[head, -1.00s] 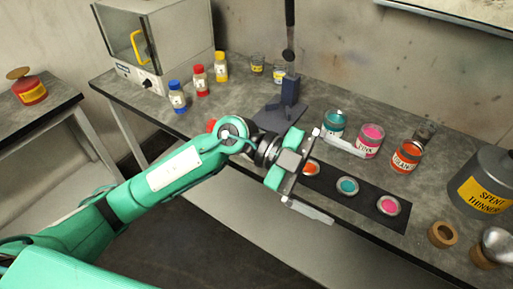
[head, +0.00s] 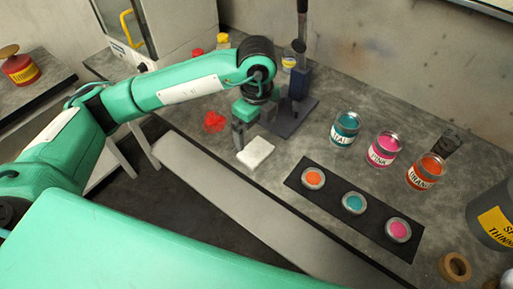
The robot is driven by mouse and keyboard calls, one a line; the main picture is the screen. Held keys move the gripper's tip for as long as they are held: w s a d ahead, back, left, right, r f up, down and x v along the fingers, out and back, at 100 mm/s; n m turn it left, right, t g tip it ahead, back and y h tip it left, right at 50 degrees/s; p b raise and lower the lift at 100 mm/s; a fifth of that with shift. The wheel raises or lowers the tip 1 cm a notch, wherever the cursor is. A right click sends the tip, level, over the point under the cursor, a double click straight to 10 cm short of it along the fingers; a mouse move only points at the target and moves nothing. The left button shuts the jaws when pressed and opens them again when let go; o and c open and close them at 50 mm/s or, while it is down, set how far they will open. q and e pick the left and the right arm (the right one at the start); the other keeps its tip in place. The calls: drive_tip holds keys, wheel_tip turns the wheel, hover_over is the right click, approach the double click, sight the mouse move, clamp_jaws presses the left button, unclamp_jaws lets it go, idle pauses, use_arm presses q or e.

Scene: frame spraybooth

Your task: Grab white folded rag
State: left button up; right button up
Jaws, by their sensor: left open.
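The white folded rag (head: 256,153) lies flat on the grey bench near its front edge, left of the black strip of small open tins. My left gripper (head: 248,132) points down just behind and above the rag's back left corner. It is open and empty. One finger shows beside the rag; the other is mostly hidden by the gripper body. I cannot tell whether the finger touches the rag. My right gripper is not in view.
A red crumpled rag (head: 213,121) lies just left of the gripper. A dark stand (head: 291,114) with an upright post is close behind on the right. Teal (head: 345,129), pink (head: 384,149) and orange (head: 426,171) paint cans stand further right.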

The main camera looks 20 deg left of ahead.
sight(256, 150)
use_arm(q)
wheel_tip(256, 150, down, 3)
drive_tip(key=shift+w+f, duration=0.1)
drive_tip(key=shift+w, duration=0.05)
wheel_tip(256, 150, down, 3)
drive_tip(key=shift+a+r+p, duration=0.1)
drive_tip(key=shift+a+p, duration=0.05)
drive_tip(key=shift+p, duration=0.7)
wheel_tip(256, 150, down, 3)
drive_tip(key=shift+w+r+p, duration=0.15)
drive_tip(key=shift+r+p, duration=0.05)
drive_tip(key=shift+p, duration=0.1)
drive_tip(key=shift+f, duration=0.45)
drive_tip(key=c, duration=0.7)
drive_tip(key=shift+c, duration=0.5)
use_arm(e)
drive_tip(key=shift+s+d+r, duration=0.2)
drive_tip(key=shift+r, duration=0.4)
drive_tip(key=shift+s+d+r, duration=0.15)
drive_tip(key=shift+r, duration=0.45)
